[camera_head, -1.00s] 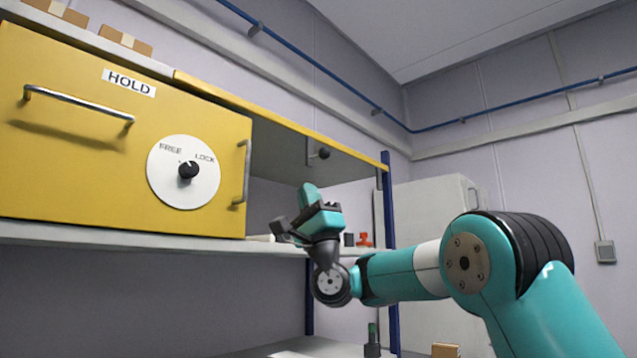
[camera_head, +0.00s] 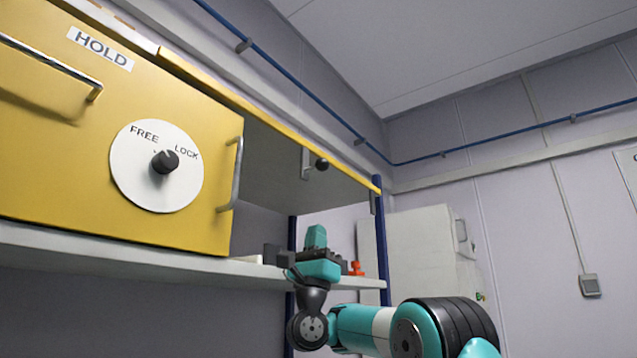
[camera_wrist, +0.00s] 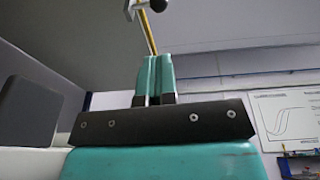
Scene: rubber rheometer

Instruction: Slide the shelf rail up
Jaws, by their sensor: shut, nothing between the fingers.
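The yellow shelf rail (camera_head: 300,138) runs along the front upper edge of the shelf, from the yellow cabinet to a blue post. A small grey bracket (camera_head: 306,163) with a black ball knob (camera_head: 322,164) hangs just under it. In the wrist view the rail (camera_wrist: 148,32) and the knob (camera_wrist: 156,5) show at the top, beyond the fingertips. My gripper (camera_head: 315,232) is below the rail and knob, apart from them, with its fingers pointing up. In the wrist view my gripper's fingers (camera_wrist: 155,62) are together and hold nothing.
The yellow cabinet (camera_head: 60,150) at left carries a FREE/LOCK dial (camera_head: 164,162) and a vertical handle (camera_head: 236,175). A white shelf (camera_head: 110,258) runs below it. The blue post (camera_head: 381,232) stands right of my gripper. A small orange item (camera_head: 356,268) sits behind my gripper.

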